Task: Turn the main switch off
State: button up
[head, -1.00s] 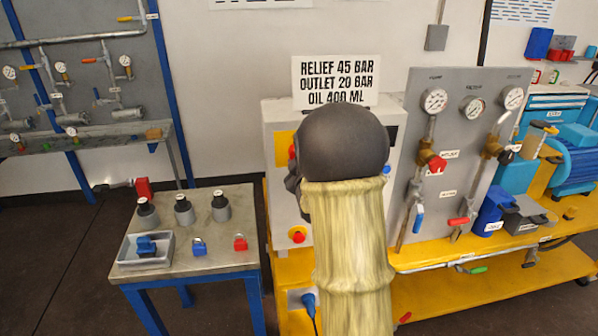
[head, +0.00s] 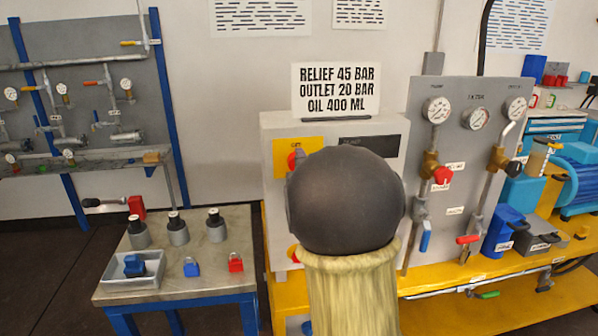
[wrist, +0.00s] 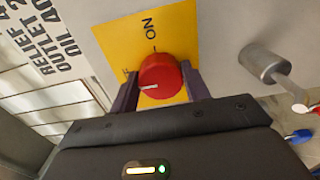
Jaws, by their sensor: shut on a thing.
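The main switch is a red round knob (wrist: 161,76) on a yellow plate (wrist: 178,22) on the grey cabinet. In the wrist view its white mark points left, away from the ON label at the top. Another label at the plate's left edge is mostly hidden. My gripper (wrist: 160,88) is shut on the knob, one dark finger on each side. In the head view the knob (head: 295,159) shows partly beside my dark arm link, which hides my gripper.
A grey cylindrical part (wrist: 262,66) sticks out right of the plate in the wrist view. A gauge panel (head: 466,150) with valves stands right of the cabinet. A small table (head: 190,268) with padlocks and a tray stands at left.

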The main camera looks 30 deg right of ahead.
dwell(0.4)
jog(key=o, duration=1)
jog(key=shift+w, duration=0.1)
jog(key=shift+s+a, duration=0.1)
jog(key=shift+s, duration=0.45)
jog(key=b+v, duration=0.2)
jog(key=v, duration=1.4)
jog(key=shift+s+a, duration=0.1)
jog(key=shift+a, duration=0.1)
jog(key=shift+f, duration=0.1)
